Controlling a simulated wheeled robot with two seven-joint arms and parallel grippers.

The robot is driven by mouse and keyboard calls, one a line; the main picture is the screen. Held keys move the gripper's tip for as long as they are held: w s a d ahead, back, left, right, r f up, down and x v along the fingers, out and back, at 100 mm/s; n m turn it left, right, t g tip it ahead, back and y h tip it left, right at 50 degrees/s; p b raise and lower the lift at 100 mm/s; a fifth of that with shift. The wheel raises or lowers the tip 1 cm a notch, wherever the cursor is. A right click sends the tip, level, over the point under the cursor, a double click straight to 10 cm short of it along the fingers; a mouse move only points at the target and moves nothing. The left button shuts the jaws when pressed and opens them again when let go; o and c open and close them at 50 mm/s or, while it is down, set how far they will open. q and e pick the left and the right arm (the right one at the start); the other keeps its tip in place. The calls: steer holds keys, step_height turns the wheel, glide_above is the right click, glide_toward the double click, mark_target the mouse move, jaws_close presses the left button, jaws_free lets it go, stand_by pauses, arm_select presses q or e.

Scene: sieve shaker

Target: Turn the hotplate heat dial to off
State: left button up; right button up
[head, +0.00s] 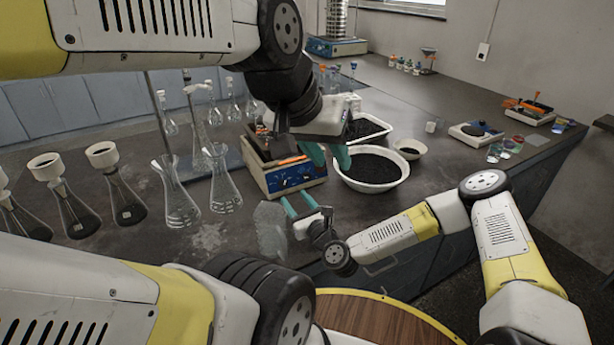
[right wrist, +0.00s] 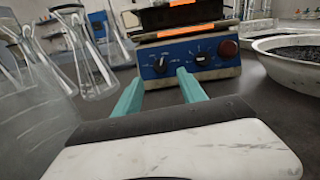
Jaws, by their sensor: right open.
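The hotplate (head: 297,178) is a cream box with a blue front panel, and it stands on the dark bench. My left gripper (head: 331,162) is open, pointing down, right of the hotplate.
A white bowl of black grains (head: 371,185) stands right of the hotplate, below my left gripper in the picture. Glass flasks (head: 222,185) stand close on the left. A small white dish (head: 409,148) and a scale (head: 476,132) are further right, with clear bench between.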

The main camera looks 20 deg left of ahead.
mark_target(284, 185)
steer(key=shift+x, duration=3.9)
jaws_close()
